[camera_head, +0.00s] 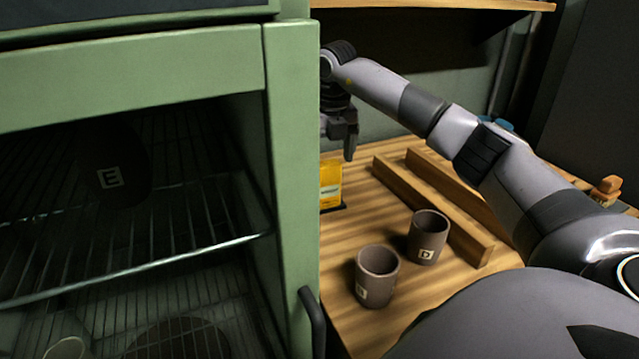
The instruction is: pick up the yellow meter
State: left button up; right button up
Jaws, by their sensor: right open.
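The yellow meter (330,184) stands on the wooden table at the back left, close to the green cabinet's edge. The cabinet frame hides its left part. My right gripper (348,150) hangs above and slightly to the right of the meter, pointing down. It is open, with nothing seen between its fingers, and appears apart from the meter. The cabinet frame partly hides the gripper's left side. My left gripper does not show.
A green cabinet (293,150) with wire shelves fills the left; a dark pot marked E (112,160) is inside. Brown cups marked D (428,235) and B (377,275) stand on the table (400,312). Wooden rails (432,210) lie behind them. A shelf (430,4) hangs above.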

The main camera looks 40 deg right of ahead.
aim_at(327, 175)
jog(key=f, duration=0.6)
jog(key=shift+w+d+p, duration=0.35)
jog(key=c, duration=1.2)
